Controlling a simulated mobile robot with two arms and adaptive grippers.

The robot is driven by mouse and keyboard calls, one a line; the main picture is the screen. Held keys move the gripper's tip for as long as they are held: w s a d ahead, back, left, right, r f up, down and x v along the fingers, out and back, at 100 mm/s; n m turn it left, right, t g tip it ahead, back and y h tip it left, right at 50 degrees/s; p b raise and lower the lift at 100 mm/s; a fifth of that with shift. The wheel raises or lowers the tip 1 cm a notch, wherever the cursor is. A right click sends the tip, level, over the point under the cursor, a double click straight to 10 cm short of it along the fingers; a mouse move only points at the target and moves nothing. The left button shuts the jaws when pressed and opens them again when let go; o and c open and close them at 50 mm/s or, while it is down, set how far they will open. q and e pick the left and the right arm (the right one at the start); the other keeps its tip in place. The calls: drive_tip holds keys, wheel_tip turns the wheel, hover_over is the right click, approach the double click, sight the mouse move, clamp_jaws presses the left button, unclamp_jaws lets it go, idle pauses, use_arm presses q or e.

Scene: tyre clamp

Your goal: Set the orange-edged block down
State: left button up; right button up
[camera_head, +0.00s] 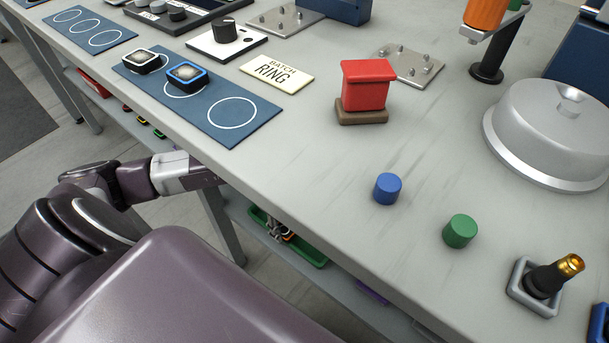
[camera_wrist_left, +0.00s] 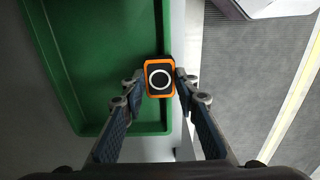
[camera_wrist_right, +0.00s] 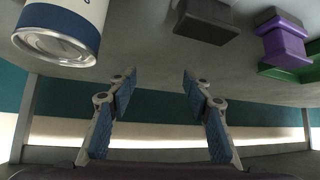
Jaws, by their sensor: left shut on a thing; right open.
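In the head view the green tray (camera_head: 312,256) is below the bench, and the bench edge hides much of my left gripper. My right gripper (camera_wrist_right: 155,76) is open and empty in the right wrist view.
A blue mat (camera_head: 210,108) holds a white-edged block (camera_head: 142,61) and a blue-edged block (camera_head: 187,76); its third ring is bare. A can (camera_wrist_right: 62,30) is near my right gripper.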

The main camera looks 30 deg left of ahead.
use_arm(q)
drive_tip(key=w, duration=0.7)
drive_tip(key=shift+w+d+b, duration=0.3)
drive_tip(key=shift+w+b, duration=0.1)
wheel_tip(320, 180, down, 3)
drive_tip(key=shift+f+b, duration=0.1)
drive_tip(key=shift+b, duration=0.45)
drive_tip(key=shift+f, duration=0.15)
use_arm(e)
drive_tip(key=w+a+r+t+y, duration=0.1)
drive_tip(key=w+a+r+t, duration=0.2)
drive_tip(key=r, duration=0.7)
drive_tip(key=shift+w+r+t+y, duration=0.15)
drive_tip(key=shift+w+t+y, duration=0.25)
drive_tip(key=shift+w+t, duration=1.1)
drive_tip(key=shift+w+r, duration=0.1)
drive_tip(key=shift+w, duration=0.05)
use_arm(q)
drive_tip(key=shift+f, duration=0.1)
use_arm(e)
drive_tip(key=shift+a+r, duration=0.1)
drive_tip(key=shift+r, duration=0.2)
use_arm(q)
drive_tip(key=o, duration=1.1)
use_arm(e)
drive_tip(key=shift+w+r, duration=0.1)
use_arm(q)
drive_tip(key=shift+o, duration=0.2)
